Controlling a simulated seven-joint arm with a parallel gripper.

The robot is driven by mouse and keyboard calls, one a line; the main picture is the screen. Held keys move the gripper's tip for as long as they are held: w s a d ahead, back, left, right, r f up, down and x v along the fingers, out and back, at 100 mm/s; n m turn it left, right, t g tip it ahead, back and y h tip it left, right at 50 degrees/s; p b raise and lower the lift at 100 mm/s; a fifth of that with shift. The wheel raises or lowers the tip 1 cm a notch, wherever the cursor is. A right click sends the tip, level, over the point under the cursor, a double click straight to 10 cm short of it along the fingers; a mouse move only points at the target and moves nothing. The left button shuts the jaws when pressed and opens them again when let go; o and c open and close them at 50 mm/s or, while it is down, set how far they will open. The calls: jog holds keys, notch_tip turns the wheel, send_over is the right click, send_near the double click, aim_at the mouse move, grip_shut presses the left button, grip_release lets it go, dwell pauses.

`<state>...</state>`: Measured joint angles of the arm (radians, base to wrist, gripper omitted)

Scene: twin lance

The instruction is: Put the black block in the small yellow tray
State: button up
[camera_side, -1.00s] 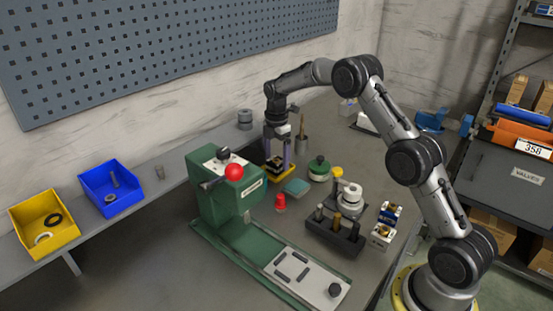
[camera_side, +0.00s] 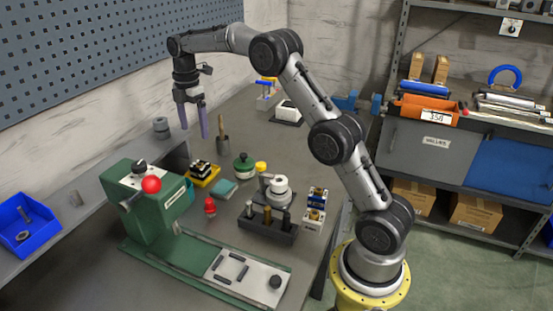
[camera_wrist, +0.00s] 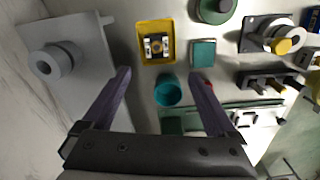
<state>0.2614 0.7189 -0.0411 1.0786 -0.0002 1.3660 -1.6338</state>
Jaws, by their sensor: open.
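The small yellow tray (camera_side: 208,181) sits on the bench behind the green machine. A black block (camera_side: 201,168) with light metal parts on it rests in the tray. In the wrist view the block (camera_wrist: 156,46) lies inside the rim of the tray (camera_wrist: 156,61), with yellow showing all round it. My gripper (camera_side: 194,132) is open and empty, raised above the bench, with its fingers pointing down.
A teal pad (camera_side: 223,188), a green round pot (camera_side: 243,166) and a red piece (camera_side: 210,207) stand near the tray. A cup (camera_side: 223,145) holds a tool. The green machine (camera_side: 158,200), black rack (camera_side: 268,229) and grey cylinder (camera_side: 161,127) stand around.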

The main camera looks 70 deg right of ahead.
jog(key=s+a+r+m+t, duration=0.1)
jog(key=s+a+r+m, duration=0.4)
jog(key=s, duration=0.3)
jog(key=s+a+r+m+t, duration=0.2)
jog(key=s+a+r, duration=0.3)
jog(key=s, duration=0.4)
jog(key=s+a+f+m, duration=0.1)
jog(key=s+m, duration=0.2)
jog(key=s, duration=0.3)
jog(key=s+a+f+m+t, duration=0.1)
jog(key=s+a+f+m, duration=0.1)
jog(key=s, duration=0.5)
jog(key=s+a+f+m+t, duration=0.1)
jog(key=s+m, duration=0.2)
jog(key=s, duration=0.4)
jog(key=shift+a+f+m, duration=0.15)
jog(key=shift+f+m, duration=0.25)
jog(key=shift+s, duration=0.1)
